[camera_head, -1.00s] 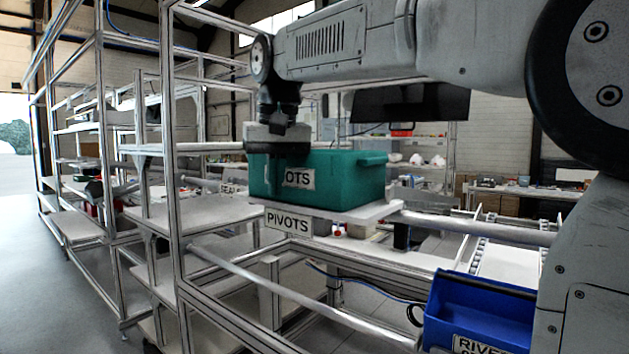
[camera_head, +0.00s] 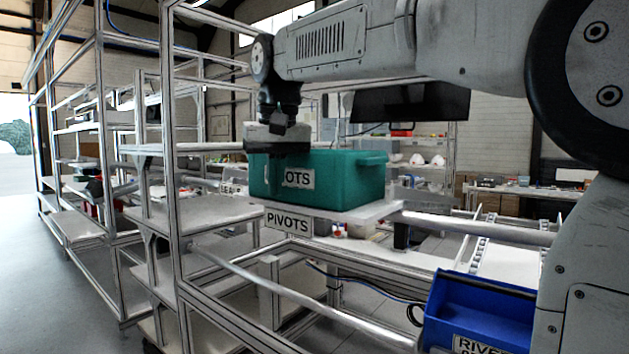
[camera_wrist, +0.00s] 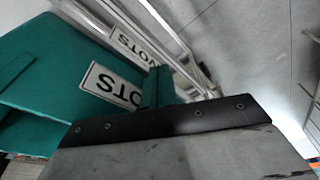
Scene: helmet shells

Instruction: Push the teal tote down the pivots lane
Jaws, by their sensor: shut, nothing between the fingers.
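The teal tote (camera_head: 345,180) sits upright on the pale lane platform (camera_head: 345,212) above the PIVOTS sign (camera_head: 288,221). Its own white label is partly hidden by my gripper in the head view. My gripper (camera_head: 278,178) is shut and empty, at the tote's near left side by that label. In the wrist view the tote (camera_wrist: 45,60) fills the left, and my closed fingers (camera_wrist: 158,85) show just beside its labelled face. Whether they touch the tote I cannot tell.
Metal rack posts and shelves (camera_head: 185,208) stand close on the left. A rail (camera_head: 480,228) runs right of the platform. A blue bin (camera_head: 480,310) labelled RIVETS sits low at the front right. Open floor (camera_head: 40,290) lies at the far left.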

